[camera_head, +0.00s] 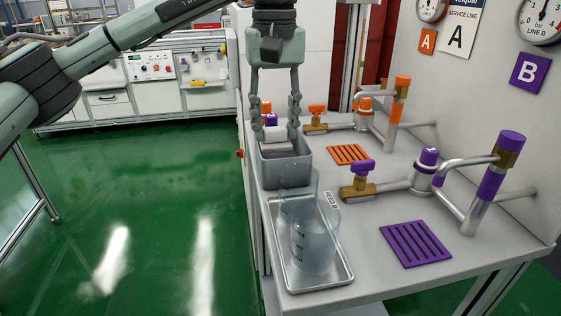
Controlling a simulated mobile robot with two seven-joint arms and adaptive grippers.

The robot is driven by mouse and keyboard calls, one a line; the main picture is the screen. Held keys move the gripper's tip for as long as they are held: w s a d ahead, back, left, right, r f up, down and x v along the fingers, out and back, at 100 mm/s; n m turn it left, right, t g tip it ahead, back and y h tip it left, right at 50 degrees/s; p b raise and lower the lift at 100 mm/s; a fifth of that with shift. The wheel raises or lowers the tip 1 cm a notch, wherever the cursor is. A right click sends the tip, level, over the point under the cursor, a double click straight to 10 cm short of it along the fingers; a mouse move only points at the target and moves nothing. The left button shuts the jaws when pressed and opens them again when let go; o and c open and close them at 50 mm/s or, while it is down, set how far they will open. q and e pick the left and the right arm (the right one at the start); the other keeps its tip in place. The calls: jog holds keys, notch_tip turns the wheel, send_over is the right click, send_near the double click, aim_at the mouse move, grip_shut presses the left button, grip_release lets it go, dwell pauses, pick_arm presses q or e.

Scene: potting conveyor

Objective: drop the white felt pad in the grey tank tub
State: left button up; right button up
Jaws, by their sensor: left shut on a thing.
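My left gripper (276,125) comes down from above, with its fingers pointing down. It is shut on the white felt pad (277,134), which shows as a small pale piece between the fingertips. The pad is over the open top of the grey tank tub (287,173), close to its rim. I cannot tell whether the pad's lower edge is below the rim. The tub stands at the left side of the bench, and its inside is partly hidden by the fingers. My right gripper is out of view.
Clear measuring jugs (313,243) stand in front of the tub, on or by a metal tray (335,276). Orange taps (364,106) and purple taps (362,169) stand to the right, with an orange grate (348,154) and a purple grate (415,243). Green floor lies left.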

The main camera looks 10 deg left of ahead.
pick_arm(q)
jog(key=o, duration=1.2)
notch_tip(320, 180, up, 12)
